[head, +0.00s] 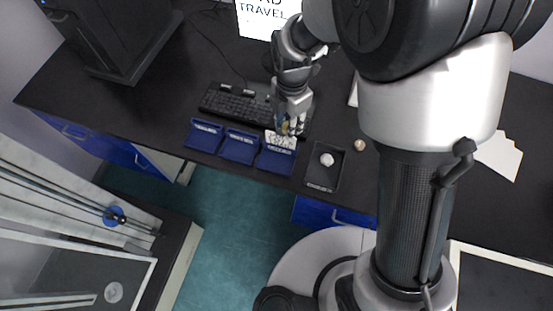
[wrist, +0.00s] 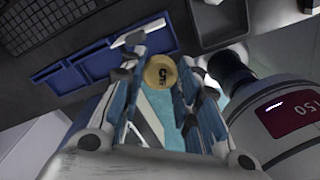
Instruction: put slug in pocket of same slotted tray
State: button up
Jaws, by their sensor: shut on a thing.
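My gripper (head: 292,122) is shut on a tan round slug with dark lettering. The slug (wrist: 160,72) sits between the fingertips in the wrist view, and only a small yellowish part of it shows in the head view (head: 285,128). Three blue trays stand in a row along the table's front edge: left (head: 204,136), middle (head: 239,147) and right (head: 276,160). The gripper is above the back of the right tray, by a white patterned card (head: 281,140). Blue tray parts also show in the wrist view (wrist: 72,80).
A dark open tray (head: 322,178) holding a pale round piece (head: 327,159) stands right of the blue trays. Another tan round piece (head: 360,145) lies on the table beyond it. A keyboard (head: 240,106) lies behind the blue trays.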

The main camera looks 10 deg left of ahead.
aim_at(276, 162)
jog(key=a+f+n+b, duration=0.1)
jog(key=f, duration=0.5)
jog(key=s+a+f+n+b, duration=0.1)
jog(key=f+n+b, duration=0.1)
jog(key=f, duration=0.5)
jog(key=a+f+n+b, duration=0.1)
jog(key=f, duration=0.5)
jog(key=shift+s+f+n, duration=0.25)
jog(key=shift+f+n, duration=0.05)
jog(key=shift+f, duration=0.1)
jog(key=shift+f+b, duration=0.15)
jog(key=shift+b, duration=0.25)
jog(key=o, duration=0.4)
jog(key=shift+o, duration=0.7)
